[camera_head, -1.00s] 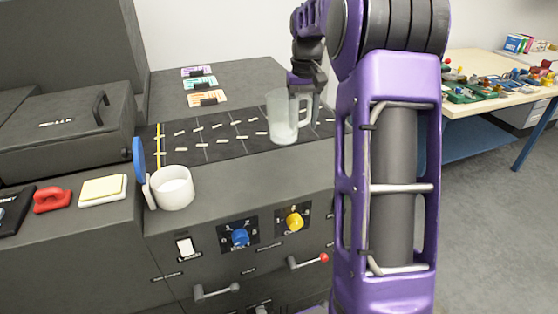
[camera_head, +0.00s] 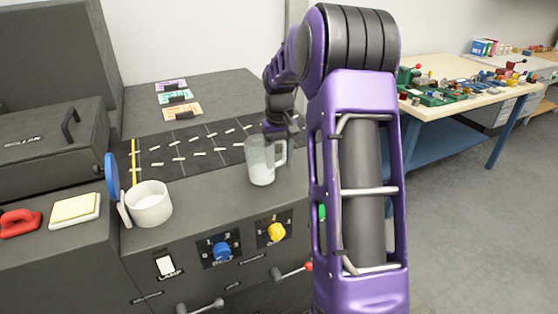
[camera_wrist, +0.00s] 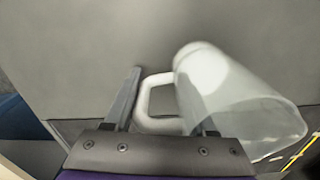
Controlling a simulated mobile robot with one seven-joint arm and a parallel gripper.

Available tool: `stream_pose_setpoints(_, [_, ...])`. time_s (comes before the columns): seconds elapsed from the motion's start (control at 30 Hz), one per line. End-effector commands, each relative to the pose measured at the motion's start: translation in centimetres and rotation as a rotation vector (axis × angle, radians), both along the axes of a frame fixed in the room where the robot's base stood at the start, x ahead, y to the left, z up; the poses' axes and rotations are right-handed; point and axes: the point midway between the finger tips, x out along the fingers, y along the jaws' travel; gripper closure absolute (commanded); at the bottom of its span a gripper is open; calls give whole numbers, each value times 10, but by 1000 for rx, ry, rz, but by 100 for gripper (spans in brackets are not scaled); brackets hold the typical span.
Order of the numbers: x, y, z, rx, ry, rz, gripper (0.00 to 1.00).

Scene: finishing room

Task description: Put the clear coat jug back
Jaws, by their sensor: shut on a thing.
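The clear coat jug (camera_head: 259,163) is a translucent pale jug with a handle on its right side. It appears upright over the grey bench top, in front of the dark marked mat (camera_head: 160,160). I cannot tell whether its base touches the top. My gripper (camera_head: 283,148) is at the handle side and shut on the jug. In the wrist view the jug (camera_wrist: 240,105) lies to the right, its white handle between the fingers of my gripper (camera_wrist: 165,112). My arm hides part of the bench's right side.
A white cup (camera_head: 149,205) and a blue disc (camera_head: 112,177) stand left of the jug. Coloured cards (camera_head: 178,97) lie behind the mat. Knobs (camera_head: 222,251) and levers (camera_head: 290,271) are on the bench front. A cluttered table (camera_head: 460,95) stands at right, with open floor before it.

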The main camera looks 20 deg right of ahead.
Motion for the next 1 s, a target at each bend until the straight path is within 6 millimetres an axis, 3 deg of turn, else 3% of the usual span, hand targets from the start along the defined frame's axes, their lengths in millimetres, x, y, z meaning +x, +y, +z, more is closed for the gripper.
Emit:
stream_pose_setpoints(0.2, [0,0,-4,0,0,0,100])
stream_pose_setpoints(0.23, [0,0,-3,0,0,0,40])
stream_pose_setpoints(0.4, [0,0,-3,0,0,0,14])
stream_pose_setpoints(0.77, [0,0,4,0,-1,0,14])
stream_pose_setpoints(1.0, [1,0,49,-1,-5,0,14])
